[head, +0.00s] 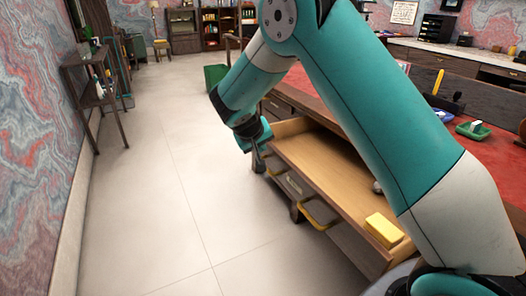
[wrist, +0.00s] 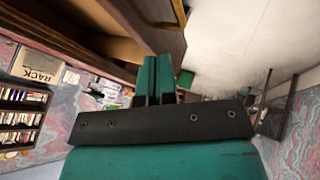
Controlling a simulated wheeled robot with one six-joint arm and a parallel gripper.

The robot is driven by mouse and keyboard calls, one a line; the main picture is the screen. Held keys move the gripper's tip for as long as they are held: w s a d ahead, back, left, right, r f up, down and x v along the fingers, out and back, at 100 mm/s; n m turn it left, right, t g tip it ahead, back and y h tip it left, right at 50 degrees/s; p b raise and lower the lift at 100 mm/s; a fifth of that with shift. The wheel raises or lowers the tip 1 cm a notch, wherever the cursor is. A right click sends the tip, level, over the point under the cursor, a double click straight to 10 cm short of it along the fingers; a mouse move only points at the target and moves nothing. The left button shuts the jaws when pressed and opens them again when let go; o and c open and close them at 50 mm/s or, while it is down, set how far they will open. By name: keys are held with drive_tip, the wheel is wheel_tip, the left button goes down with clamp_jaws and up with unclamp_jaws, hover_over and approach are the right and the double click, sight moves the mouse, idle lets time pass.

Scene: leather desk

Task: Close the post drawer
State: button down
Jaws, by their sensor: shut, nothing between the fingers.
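The post drawer (head: 335,170) is a pale wooden drawer that stands pulled out of the desk. A yellow block (head: 384,230) lies inside it near the front right corner. Its dark front carries a label and a yellow handle (head: 318,214); a yellow handle also shows at the top of the wrist view (wrist: 179,14). My gripper (head: 256,148) is at the far left end of the drawer front, pointing down. In the wrist view its two teal fingers (wrist: 155,62) are together and empty, beside the wooden drawer. I cannot tell whether they touch it. My arm hides part of the drawer.
The red-topped desk (head: 420,120) holds a green tray (head: 473,130) and other small items at the right. A shelf stand (head: 92,85) stands by the left wall. A green bin (head: 215,77) is behind my arm. The pale floor (head: 165,190) left of the drawer is clear.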

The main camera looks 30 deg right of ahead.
sight(270, 160)
drive_tip(key=x, duration=0.9)
drive_tip(key=shift+b, duration=0.4)
drive_tip(key=shift+d, duration=0.1)
